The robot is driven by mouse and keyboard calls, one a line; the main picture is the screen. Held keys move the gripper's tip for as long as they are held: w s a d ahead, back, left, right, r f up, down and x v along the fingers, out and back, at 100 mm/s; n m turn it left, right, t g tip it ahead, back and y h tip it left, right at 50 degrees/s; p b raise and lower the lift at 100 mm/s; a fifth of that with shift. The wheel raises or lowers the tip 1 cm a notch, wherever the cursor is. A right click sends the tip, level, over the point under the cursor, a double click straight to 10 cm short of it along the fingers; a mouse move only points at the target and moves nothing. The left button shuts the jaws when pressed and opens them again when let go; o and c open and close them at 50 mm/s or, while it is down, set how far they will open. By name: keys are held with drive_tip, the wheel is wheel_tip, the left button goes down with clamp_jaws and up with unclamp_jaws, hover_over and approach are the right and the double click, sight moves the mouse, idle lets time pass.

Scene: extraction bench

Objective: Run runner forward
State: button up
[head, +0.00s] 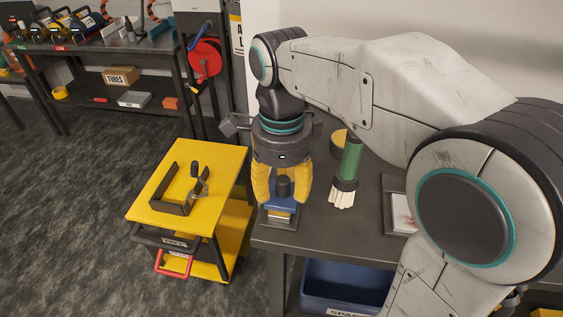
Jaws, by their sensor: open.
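My gripper (283,197) points down over the left end of the dark bench, with its yellow fingers open. Between the fingers is a dark round knob (283,187) standing on a blue block (282,204), which appears to be the runner. The fingers are on either side of the knob; I cannot tell whether they touch it. The blue block sits on a pale base with a dark plate (277,222) under it, near the bench's front left corner. The fingers hide part of the block, and the track under it is not clear.
A framed tray (388,205) lies further right. A yellow cart (155,205) with a clamp (198,185) stands left, across a gap. A blue bin (345,285) is below.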

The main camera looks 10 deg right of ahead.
sight(288, 182)
wheel_tip(288, 182, up, 12)
drive_tip(key=shift+f, duration=0.25)
idle(0.4)
idle(0.5)
drive_tip(key=shift+s+d+f+n+t+p, duration=0.55)
drive_tip(key=shift+s+d+f+n+p, duration=0.95)
drive_tip(key=shift+n, duration=1.85)
drive_tip(key=shift+s+d+f+n+t+p, duration=0.6)
drive_tip(key=shift+s+d+f+n+p, duration=0.9)
drive_tip(key=shift+n, duration=1.9)
drive_tip(key=shift+s+d+f+n+t+p, duration=0.75)
drive_tip(key=shift+s+d+f+n, duration=0.9)
drive_tip(key=shift+s+n, duration=1.25)
